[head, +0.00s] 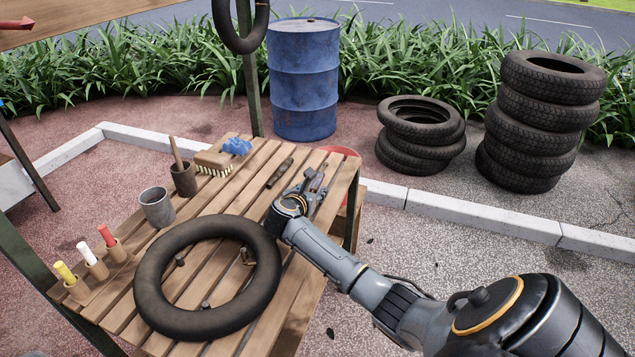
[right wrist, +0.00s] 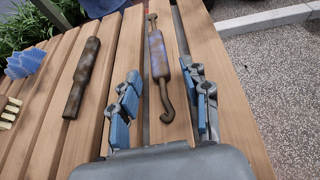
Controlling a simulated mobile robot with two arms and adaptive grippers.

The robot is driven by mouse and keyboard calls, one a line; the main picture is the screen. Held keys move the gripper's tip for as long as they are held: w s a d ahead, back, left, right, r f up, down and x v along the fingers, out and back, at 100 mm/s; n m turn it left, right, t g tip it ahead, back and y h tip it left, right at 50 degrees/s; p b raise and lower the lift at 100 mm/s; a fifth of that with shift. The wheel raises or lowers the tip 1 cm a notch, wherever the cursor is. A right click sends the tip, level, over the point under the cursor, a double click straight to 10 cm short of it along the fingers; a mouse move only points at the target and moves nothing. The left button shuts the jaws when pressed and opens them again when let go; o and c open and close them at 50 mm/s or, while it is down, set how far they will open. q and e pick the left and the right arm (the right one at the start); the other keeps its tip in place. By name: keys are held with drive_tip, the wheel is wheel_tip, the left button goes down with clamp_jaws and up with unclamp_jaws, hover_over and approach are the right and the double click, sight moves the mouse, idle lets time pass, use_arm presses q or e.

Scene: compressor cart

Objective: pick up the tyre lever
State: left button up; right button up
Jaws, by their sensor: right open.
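The tyre lever (right wrist: 158,62), a rusty bar with a thick blue-brown middle and a hooked near end, lies on the slatted wooden table (right wrist: 228,125). In the head view the tyre lever (head: 317,182) shows only partly, beside my right gripper (head: 309,188). My right gripper (right wrist: 163,88) is open and empty, with one blue-padded finger on each side of the lever's hooked end in the right wrist view. I cannot tell how high the fingers are above the slats. My left gripper is not in view.
A brown ridged bar (right wrist: 82,78) lies left of the lever.

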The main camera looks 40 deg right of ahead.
clamp_jaws()
drive_tip(key=shift+r, duration=0.15)
